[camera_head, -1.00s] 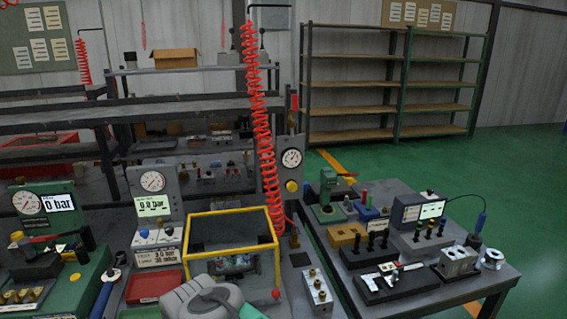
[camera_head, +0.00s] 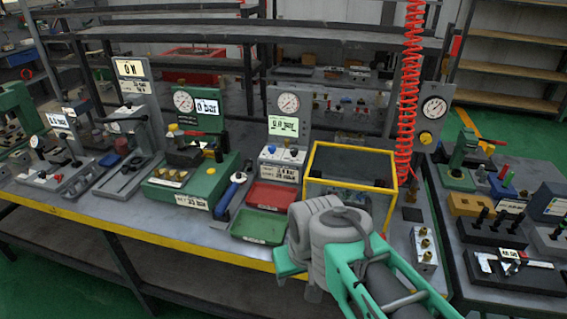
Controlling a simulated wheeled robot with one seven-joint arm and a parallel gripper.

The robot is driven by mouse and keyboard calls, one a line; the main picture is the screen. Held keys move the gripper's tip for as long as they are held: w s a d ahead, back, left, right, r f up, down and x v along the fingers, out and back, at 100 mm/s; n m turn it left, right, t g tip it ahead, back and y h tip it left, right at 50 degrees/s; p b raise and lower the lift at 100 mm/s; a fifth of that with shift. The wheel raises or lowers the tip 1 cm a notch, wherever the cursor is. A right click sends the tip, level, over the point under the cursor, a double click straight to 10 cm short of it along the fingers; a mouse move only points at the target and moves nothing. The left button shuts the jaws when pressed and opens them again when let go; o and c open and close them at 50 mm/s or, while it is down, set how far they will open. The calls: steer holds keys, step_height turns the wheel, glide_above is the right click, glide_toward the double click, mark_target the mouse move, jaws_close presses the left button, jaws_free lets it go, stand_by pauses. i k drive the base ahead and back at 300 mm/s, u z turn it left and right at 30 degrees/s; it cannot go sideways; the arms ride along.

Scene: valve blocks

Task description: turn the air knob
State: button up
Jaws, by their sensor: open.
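Knobs show in two places, and no readable label tells me which is the air knob. A yellow round knob (camera_head: 426,137) sits below a dial gauge (camera_head: 433,107) on a grey upright panel, beside a coiled red hose (camera_head: 409,90). A grey test station (camera_head: 285,125) carries a dial, a lit display, and small blue and white knobs (camera_head: 281,151). A yellow-framed guard box (camera_head: 350,180) stands right of this station. My arm reaches in from the bottom right, in front of the box and apart from both sets of knobs. My gripper's fingers do not show.
A green tray (camera_head: 258,227) and a red tray (camera_head: 271,195) lie at the bench front. A green station (camera_head: 190,180) and a blue-handled tool (camera_head: 231,190) are further left. A block with brass fittings (camera_head: 424,250) stands right of my arm. A second table holds several fixtures.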

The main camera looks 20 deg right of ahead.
mark_target(293, 151)
steer(key=u, duration=0.5)
steer(key=i, duration=0.55)
steer(key=u, duration=0.7)
steer(key=i, duration=0.7)
steer(key=z, duration=0.15)
